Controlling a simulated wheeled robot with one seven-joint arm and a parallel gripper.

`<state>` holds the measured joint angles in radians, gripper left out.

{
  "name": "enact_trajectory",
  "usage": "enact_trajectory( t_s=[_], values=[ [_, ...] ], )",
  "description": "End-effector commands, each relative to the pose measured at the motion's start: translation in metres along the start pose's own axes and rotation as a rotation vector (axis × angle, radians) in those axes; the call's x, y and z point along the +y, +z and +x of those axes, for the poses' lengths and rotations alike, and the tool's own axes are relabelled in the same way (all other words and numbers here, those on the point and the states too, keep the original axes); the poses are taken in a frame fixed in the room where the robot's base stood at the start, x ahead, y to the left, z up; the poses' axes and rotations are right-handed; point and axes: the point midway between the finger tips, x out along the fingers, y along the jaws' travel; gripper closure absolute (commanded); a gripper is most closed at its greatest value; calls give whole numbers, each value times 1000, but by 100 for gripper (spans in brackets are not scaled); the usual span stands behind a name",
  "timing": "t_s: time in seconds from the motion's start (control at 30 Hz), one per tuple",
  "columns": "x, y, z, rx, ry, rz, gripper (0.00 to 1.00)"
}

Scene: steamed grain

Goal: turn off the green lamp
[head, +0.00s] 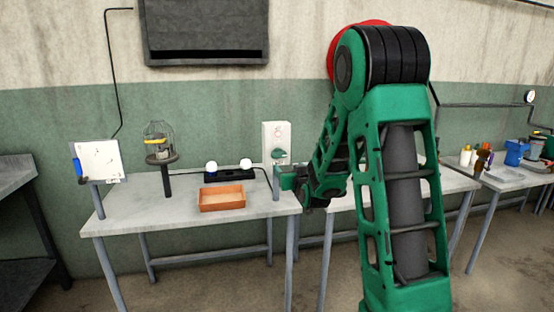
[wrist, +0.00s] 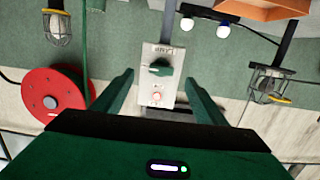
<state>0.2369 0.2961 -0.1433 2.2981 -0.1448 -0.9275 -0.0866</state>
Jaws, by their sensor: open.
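A pale switch box (head: 277,134) with a dark green knob (head: 278,154) is upright at the back of the table. In the wrist view the box (wrist: 148,92) shows its green knob (wrist: 160,68) and a small reddish button (wrist: 156,97). My gripper (head: 283,180) is just in front of the box in the head view. In the wrist view my gripper (wrist: 158,72) is open and empty, its fingers on either side of the box, apparently not touching it. Two white bulbs (head: 211,167) sit on a black base (head: 229,177). No lamp looks green.
An orange-brown tray (head: 222,197) stands on the table left of my gripper. A caged lamp (head: 159,141) and a white board (head: 100,161) are further left. The wrist view shows a red disc (wrist: 50,103) and a caged lamp (wrist: 268,82). My arm hides part of the right-hand table.

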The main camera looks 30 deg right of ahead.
Motion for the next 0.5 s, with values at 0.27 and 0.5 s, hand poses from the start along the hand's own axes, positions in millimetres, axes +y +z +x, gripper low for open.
enact_trajectory(
  t_s=[0.27, 0.5],
  values=[
    [-7, -9, 16, 104, -11, 8, 34],
    [-8, -12, 50, 105, -12, 7, 34]
  ],
)
